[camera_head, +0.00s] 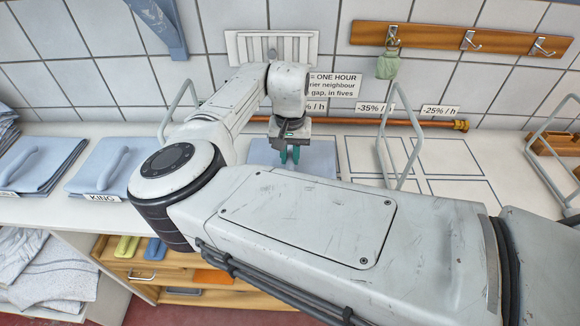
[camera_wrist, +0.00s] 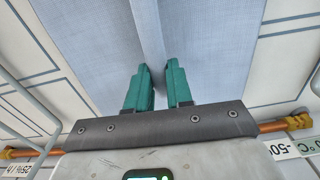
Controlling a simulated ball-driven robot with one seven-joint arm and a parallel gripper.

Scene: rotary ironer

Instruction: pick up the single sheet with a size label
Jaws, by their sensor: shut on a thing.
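My gripper (camera_head: 290,154) reaches over the counter with its green fingers pointing down. In the wrist view the fingers (camera_wrist: 157,78) are shut on the raised ridge of a folded pale blue sheet (camera_wrist: 215,45). This sheet (camera_head: 320,150) also shows in the head view, partly hidden by my arm; I see no size label on it, and cannot tell whether it touches the counter. Another folded blue sheet (camera_head: 88,172) with a raised ridge and a KING label (camera_head: 103,198) lies at left. A further blue stack (camera_head: 40,165) with a partly cut-off label lies at far left.
Outlined spaces (camera_head: 460,190) on the white counter are bare at right. Metal frames (camera_head: 385,140) stand upright between sections. A copper pipe (camera_head: 400,123) runs along the wall beneath percentage labels. A hook rail (camera_head: 450,38) hangs above. Shelves below hold linen (camera_head: 50,270).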

